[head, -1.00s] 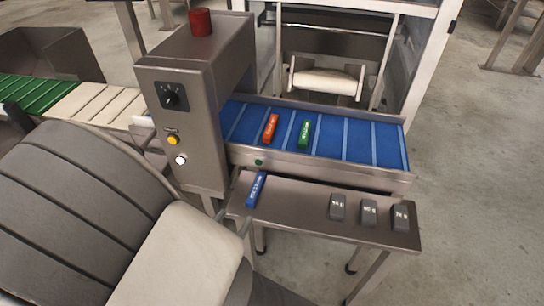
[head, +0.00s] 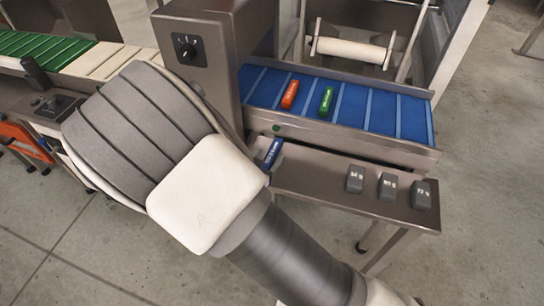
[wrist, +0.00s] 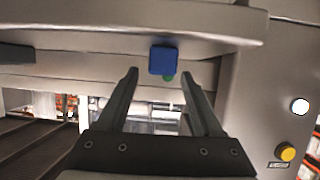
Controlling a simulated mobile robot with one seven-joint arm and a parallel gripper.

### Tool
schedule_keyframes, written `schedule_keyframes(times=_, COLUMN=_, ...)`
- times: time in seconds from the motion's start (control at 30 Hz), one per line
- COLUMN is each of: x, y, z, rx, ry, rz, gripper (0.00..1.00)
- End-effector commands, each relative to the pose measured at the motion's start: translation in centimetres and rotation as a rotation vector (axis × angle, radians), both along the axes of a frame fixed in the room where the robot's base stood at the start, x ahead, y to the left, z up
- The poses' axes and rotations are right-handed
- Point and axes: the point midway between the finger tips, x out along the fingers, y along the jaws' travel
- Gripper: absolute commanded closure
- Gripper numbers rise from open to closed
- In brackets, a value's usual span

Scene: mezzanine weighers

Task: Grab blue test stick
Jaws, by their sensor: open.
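The blue test stick (head: 272,154) lies at the left end of the grey metal shelf (head: 310,178), close beside my arm in the head view. In the wrist view, the blue stick (wrist: 163,60) shows end-on as a small blue block at the shelf's edge. My gripper (wrist: 160,76) is open and empty, its fingers pointing towards the stick. The stick appears between the two fingertips, and I cannot tell how far beyond them it is. My gripper is hidden behind my arm in the head view.
Red (head: 290,94) and green (head: 326,101) sticks lie on the blue belt (head: 382,110) behind the shelf. Several grey weights (head: 388,186) stand on the shelf's right. A control box (head: 195,75) rises at the left; its yellow button (wrist: 286,153) is near my gripper in the wrist view.

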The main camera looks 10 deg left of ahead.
Motion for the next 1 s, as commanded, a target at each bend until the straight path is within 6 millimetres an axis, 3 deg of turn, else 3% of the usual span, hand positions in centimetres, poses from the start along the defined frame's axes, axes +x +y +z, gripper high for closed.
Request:
schedule_keyframes(times=0.2, x=2.9, y=-0.4, z=-1.6, rx=-0.001, ry=-0.002, rz=-0.002, gripper=0.32)
schedule_keyframes(times=0.47, x=3.2, y=-0.4, z=-1.6, rx=0.000, ry=0.000, rz=-0.001, gripper=0.34)
schedule_keyframes(times=0.83, x=3.2, y=-0.5, z=-1.6, rx=-0.001, ry=-0.001, rz=-0.001, gripper=1.00)
schedule_keyframes(times=1.0, x=3.2, y=-0.4, z=-1.5, rx=-0.001, ry=-0.001, rz=-0.001, gripper=1.00)
